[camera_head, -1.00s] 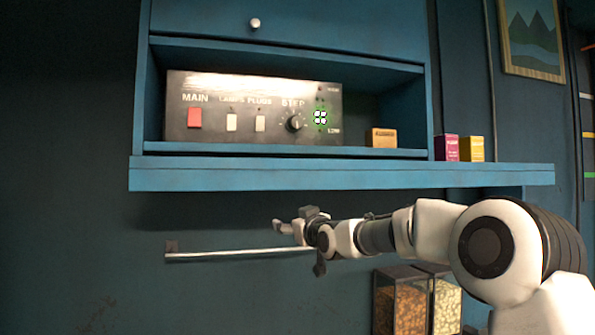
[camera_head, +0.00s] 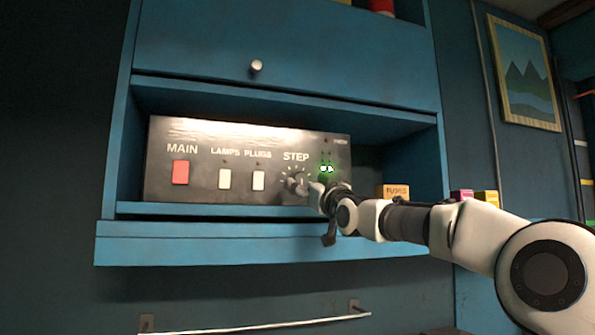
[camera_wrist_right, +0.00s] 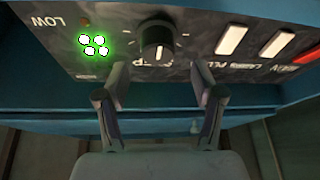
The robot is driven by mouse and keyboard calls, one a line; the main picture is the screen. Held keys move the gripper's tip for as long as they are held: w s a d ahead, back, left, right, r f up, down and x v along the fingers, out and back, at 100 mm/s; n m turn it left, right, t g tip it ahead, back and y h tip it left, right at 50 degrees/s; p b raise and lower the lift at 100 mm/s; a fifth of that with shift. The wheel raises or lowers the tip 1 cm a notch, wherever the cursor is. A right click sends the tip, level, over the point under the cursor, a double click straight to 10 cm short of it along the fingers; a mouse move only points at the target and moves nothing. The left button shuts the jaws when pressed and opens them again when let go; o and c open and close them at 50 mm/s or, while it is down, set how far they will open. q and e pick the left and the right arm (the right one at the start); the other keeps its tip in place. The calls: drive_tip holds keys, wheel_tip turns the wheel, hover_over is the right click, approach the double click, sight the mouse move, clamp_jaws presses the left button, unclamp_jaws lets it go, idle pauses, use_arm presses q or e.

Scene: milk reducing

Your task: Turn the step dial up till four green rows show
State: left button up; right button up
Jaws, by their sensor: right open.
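The step dial (camera_head: 297,181) is a dark round knob under the word STEP on the black control panel, partly hidden by my right gripper (camera_head: 312,189). The right wrist view shows the panel upside down. There the dial (camera_wrist_right: 156,38) stands just beyond the open, empty fingers of my right gripper (camera_wrist_right: 157,84), apart from them. Its white mark points towards the STEP lettering. Green lamps (camera_wrist_right: 93,45) beside the dial glow in two rows. In the head view only the upper green row (camera_head: 327,168) shows clearly. My left gripper is out of view.
The panel (camera_head: 200,135) also carries a red MAIN switch (camera_head: 180,172) and pale LAMPS (camera_head: 225,179) and PLUGS (camera_head: 258,180) switches. A fuse box (camera_head: 396,191) stands to its right. The blue shelf edge (camera_head: 180,246) runs below, and a cabinet is above.

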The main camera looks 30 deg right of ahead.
sight(302, 180)
drive_tip(key=p+x, duration=0.2)
drive_tip(key=x, duration=0.1)
drive_tip(key=p+x, duration=0.1)
drive_tip(key=x, duration=0.1)
drive_tip(key=shift+w+d+f, duration=0.25)
drive_tip(key=shift+f, duration=0.05)
drive_tip(key=shift+s+a+r, duration=0.1)
drive_tip(key=shift+s+a, duration=0.05)
drive_tip(key=shift+s, duration=0.15)
drive_tip(key=shift+s+a+r, duration=0.1)
drive_tip(key=shift+s, duration=0.1)
drive_tip(key=shift+c, duration=1)
drive_tip(key=c, duration=0.9)
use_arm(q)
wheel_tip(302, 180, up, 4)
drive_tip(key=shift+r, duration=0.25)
use_arm(e)
drive_tip(key=shift+c, duration=0.2)
use_arm(q)
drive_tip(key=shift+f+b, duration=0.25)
drive_tip(key=shift+b, duration=0.05)
use_arm(e)
drive_tip(key=shift+w, duration=0.1)
